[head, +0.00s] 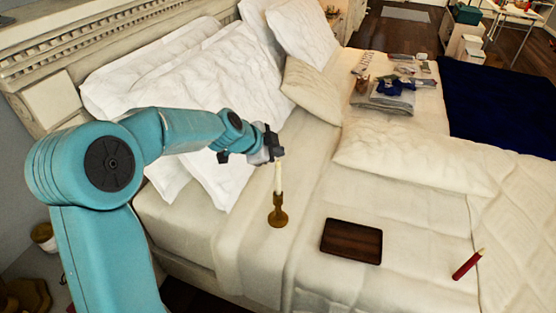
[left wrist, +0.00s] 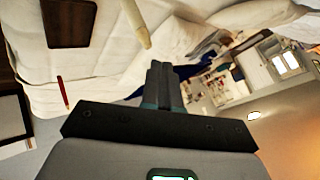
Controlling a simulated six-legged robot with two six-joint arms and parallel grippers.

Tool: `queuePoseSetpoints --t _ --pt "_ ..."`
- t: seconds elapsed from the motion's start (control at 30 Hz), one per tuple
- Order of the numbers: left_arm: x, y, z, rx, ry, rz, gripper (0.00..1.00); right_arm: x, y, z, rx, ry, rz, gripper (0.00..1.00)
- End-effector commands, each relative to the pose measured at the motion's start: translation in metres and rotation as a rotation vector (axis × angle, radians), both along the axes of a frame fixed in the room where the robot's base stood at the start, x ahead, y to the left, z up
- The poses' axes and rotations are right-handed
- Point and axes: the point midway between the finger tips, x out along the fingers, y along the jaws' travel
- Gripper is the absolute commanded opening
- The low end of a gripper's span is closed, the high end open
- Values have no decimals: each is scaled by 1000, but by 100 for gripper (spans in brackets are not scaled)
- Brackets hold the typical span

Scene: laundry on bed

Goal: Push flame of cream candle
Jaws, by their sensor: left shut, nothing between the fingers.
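A cream candle (head: 278,178) stands upright in a brass-coloured holder (head: 278,212) on the bed. No flame can be made out on it. My left gripper (head: 277,152) is at the top of the candle in the head view, its fingers closed and empty. In the left wrist view the closed fingers (left wrist: 160,75) point toward the cream candle (left wrist: 138,22), which shows just beyond and left of the tips. I cannot tell whether they touch. My right gripper is not in view.
A dark wooden tray (head: 351,242) and a red candle (head: 467,265) lie on the bed to the right. White pillows (head: 190,75) are piled behind my left arm. Folded clothes (head: 385,98) lie farther back. The sheet around the holder is clear.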

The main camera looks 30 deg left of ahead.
Motion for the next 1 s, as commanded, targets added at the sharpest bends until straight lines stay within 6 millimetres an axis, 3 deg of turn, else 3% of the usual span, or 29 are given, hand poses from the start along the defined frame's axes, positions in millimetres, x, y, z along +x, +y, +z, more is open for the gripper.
queuePoseSetpoints --t 0.6,1.0 --pt "0 0 51 1 -2 1 0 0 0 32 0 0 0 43" --pt "0 0 50 0 -1 1 0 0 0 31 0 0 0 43"
